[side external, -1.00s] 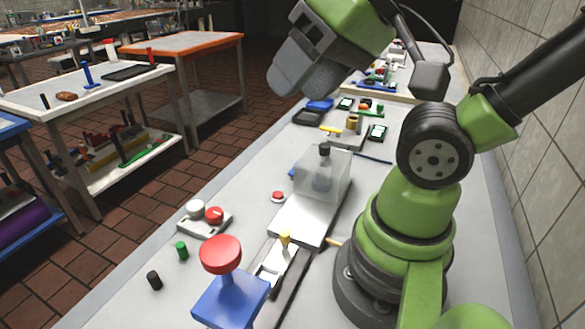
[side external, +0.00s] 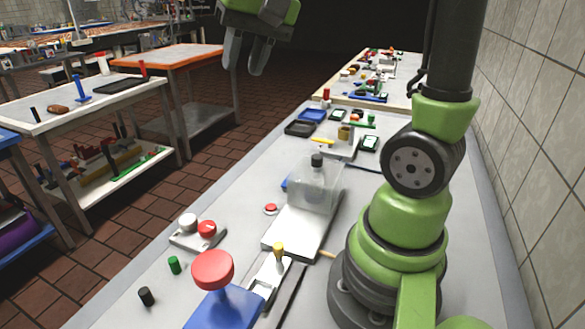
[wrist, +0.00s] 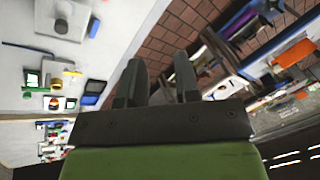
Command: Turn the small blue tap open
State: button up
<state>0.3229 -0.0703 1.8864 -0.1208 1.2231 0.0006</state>
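A small blue part (side external: 285,184) shows at the left side of a clear box (side external: 318,186) on a white base. It may be the small blue tap, but most of it is hidden and its handle position cannot be told. A small blue part also shows beside the white base in the wrist view (wrist: 93,28). My gripper (side external: 243,69) is high above the floor side of the bench, well away from the box. Its two dark fingers are apart with nothing between them, as the wrist view also shows (wrist: 159,68).
A red-topped blue stand (side external: 213,270) is at the front of the bench. A red button (side external: 270,209), a grey block with white and red knobs (side external: 198,235) and a yellow peg (side external: 279,250) are nearby. Blue (side external: 312,115) and black (side external: 300,129) trays lie farther back.

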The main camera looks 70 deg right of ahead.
jog(key=w+d+f+m+g+y, duration=0.1)
jog(key=w+d+f+m+g, duration=0.15)
jog(key=d+f, duration=0.55)
jog(key=w+d+f+m+g+y, duration=0.1)
jog(key=w+d+f+m, duration=0.3)
jog(key=d, duration=0.7)
jog(key=s+d+f+m+y, duration=0.1)
jog(key=s+d+f, duration=0.2)
jog(key=f, duration=0.2)
jog(key=s+d+f+m+y, duration=0.1)
jog(key=s+d+f+m, duration=0.15)
jog(key=f, duration=0.35)
jog(key=shift+n, duration=0.3)
jog(key=x, duration=0.9)
jog(key=shift+h, duration=0.3)
grip_shut()
